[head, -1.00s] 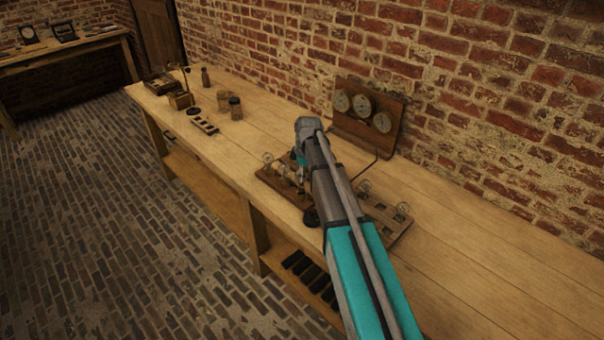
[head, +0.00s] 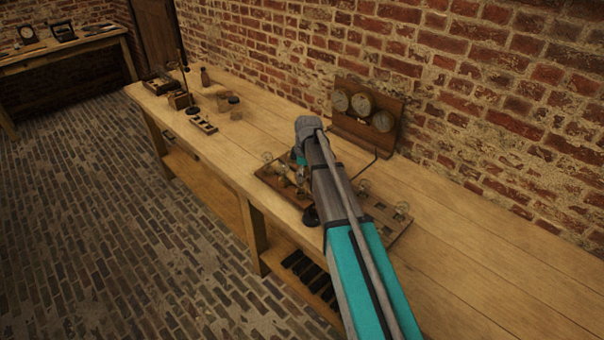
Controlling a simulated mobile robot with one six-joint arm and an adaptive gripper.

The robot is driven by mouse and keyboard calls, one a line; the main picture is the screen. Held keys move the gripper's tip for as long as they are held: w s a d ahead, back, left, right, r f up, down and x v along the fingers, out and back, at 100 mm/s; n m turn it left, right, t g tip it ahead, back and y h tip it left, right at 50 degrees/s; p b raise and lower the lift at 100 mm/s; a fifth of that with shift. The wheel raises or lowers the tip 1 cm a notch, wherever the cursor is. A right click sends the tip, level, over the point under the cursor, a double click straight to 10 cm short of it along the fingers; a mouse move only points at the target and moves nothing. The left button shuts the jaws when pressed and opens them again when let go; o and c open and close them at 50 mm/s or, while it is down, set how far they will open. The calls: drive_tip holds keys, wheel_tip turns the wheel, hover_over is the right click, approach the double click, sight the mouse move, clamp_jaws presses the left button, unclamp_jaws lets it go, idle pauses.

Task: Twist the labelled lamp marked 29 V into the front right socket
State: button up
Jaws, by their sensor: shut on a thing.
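A dark wooden socket board (head: 268,184) lies on the bench, partly behind my arm. A clear glass lamp (head: 267,158) stands at its back left, and small brassy parts (head: 283,180) show beside my arm. To the right, a brown rack (head: 399,228) holds clear lamps, one (head: 402,208) at its right end and another (head: 364,187) near its back. The lamps' labels are too small to read. My arm crosses over the board, and its links hide my gripper, whatever it holds and the front right socket.
A wooden panel with three round gauges (head: 362,103) stands by the brick wall behind the board. Jars (head: 234,106), a small rack (head: 202,123) and a dark upright apparatus (head: 182,98) stand at the bench's left end. The bench top (head: 480,255) is clear at right.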

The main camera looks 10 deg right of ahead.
drive_tip(key=shift+f+b, duration=1.1)
drive_tip(key=shift+f, duration=0.05)
idle(1.2)
idle(0.5)
drive_tip(key=m, duration=0.4)
drive_tip(key=shift+t, duration=0.3)
drive_tip(key=shift+m, duration=1.2)
drive_tip(key=m, duration=0.2)
drive_tip(key=shift+m, duration=0.4)
drive_tip(key=shift+d+m+t+h, duration=0.1)
drive_tip(key=shift+m+t+h, duration=0.25)
drive_tip(key=shift+m, duration=1.45)
drive_tip(key=shift+m, duration=0.3)
